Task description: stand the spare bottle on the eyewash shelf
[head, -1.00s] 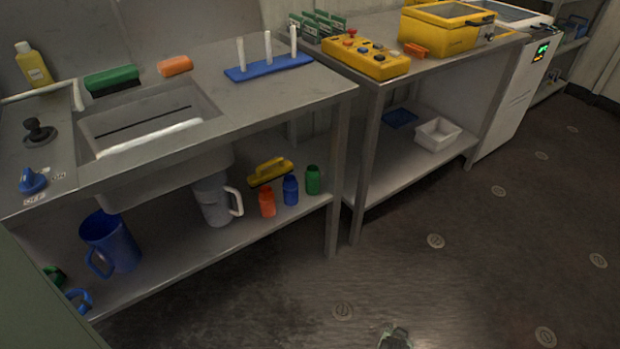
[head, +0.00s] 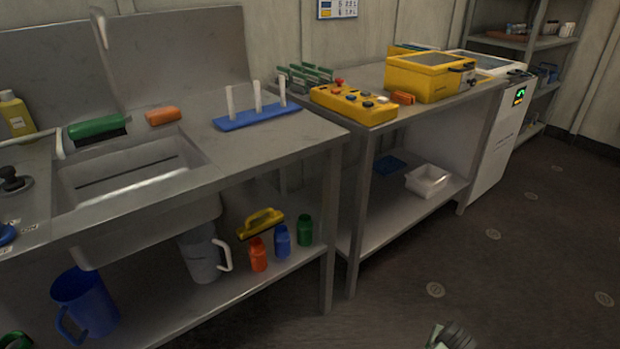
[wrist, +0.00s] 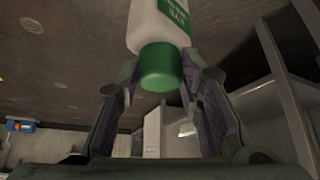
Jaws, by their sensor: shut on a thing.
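The spare bottle is white with a green label and a green cap (wrist: 160,66); it shows at the top of the wrist view, and its far end is cut off by the frame. My gripper (wrist: 158,78) is shut on it, with one finger on each side around the cap. In the head view only a small part of my gripper (head: 452,338) shows at the bottom edge, over the floor. I cannot make out an eyewash shelf in either view.
A steel sink bench (head: 240,155) stands at left, with a blue peg rack (head: 257,118) on top. Small orange (head: 258,255), blue (head: 282,243) and green (head: 305,231) bottles stand on its lower shelf. A second bench (head: 360,180) holds yellow equipment. The floor (head: 480,270) at right is clear.

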